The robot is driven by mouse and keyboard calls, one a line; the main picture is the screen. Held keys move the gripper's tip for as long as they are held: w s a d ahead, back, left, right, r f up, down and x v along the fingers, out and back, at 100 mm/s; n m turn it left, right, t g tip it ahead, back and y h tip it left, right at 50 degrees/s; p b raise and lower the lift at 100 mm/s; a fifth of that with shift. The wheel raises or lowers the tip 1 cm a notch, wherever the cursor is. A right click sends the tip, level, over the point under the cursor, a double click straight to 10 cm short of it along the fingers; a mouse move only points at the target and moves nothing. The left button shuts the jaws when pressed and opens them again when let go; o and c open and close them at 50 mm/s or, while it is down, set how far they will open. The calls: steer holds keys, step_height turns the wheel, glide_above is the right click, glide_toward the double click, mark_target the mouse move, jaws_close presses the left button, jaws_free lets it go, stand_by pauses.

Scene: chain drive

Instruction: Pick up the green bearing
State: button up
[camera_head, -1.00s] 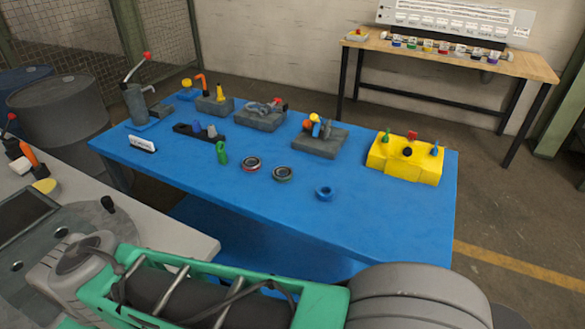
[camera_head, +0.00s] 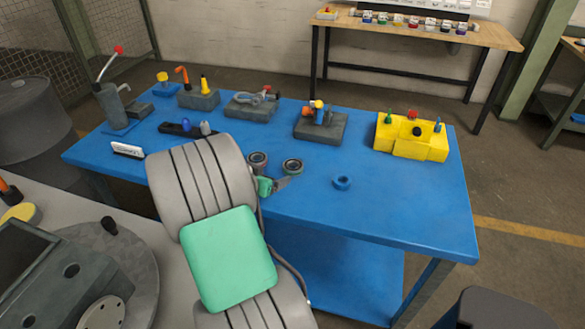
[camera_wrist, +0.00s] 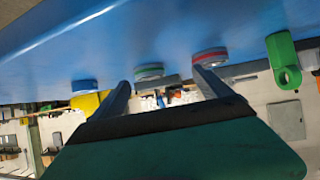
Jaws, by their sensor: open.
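The green bearing is a dark ring with a green band (camera_head: 292,166). It lies flat on the blue table, between a red-banded bearing (camera_head: 258,161) on its left and a blue ring (camera_head: 342,182) on its right. The wrist view is upside down; there the green bearing (camera_wrist: 149,72) shows between my two fingers, beyond their tips. The red-banded bearing (camera_wrist: 209,57) is near the right finger's line. My gripper (camera_wrist: 165,88) is open and empty. In the head view only a small part of it shows past my arm, just below the bearings.
The blue table (camera_head: 400,215) holds a yellow block (camera_head: 410,138) at right and several dark fixtures at the back. A green holed piece (camera_wrist: 283,60) stands beside the bearings; my arm hides it in the head view. The table front right is clear.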

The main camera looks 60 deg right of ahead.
mark_target(295, 165)
steer(key=shift+m+g+h, duration=0.3)
steer(key=shift+m+h, duration=0.1)
steer(key=shift+h, duration=0.2)
steer(key=s+d, duration=0.1)
steer(key=d, duration=0.1)
steer(key=s+d, duration=0.1)
steer(key=shift+s+d+f, duration=0.1)
steer(key=shift+s+d, duration=0.2)
steer(key=shift+d, duration=0.05)
steer(key=p+x, duration=0.1)
steer(key=x, duration=0.5)
steer(key=shift+w+d+f+p, duration=0.1)
steer(key=shift+d+f+p, duration=0.1)
steer(key=shift+p, duration=0.2)
steer(key=shift+r, duration=0.1)
steer(key=c, duration=1.9)
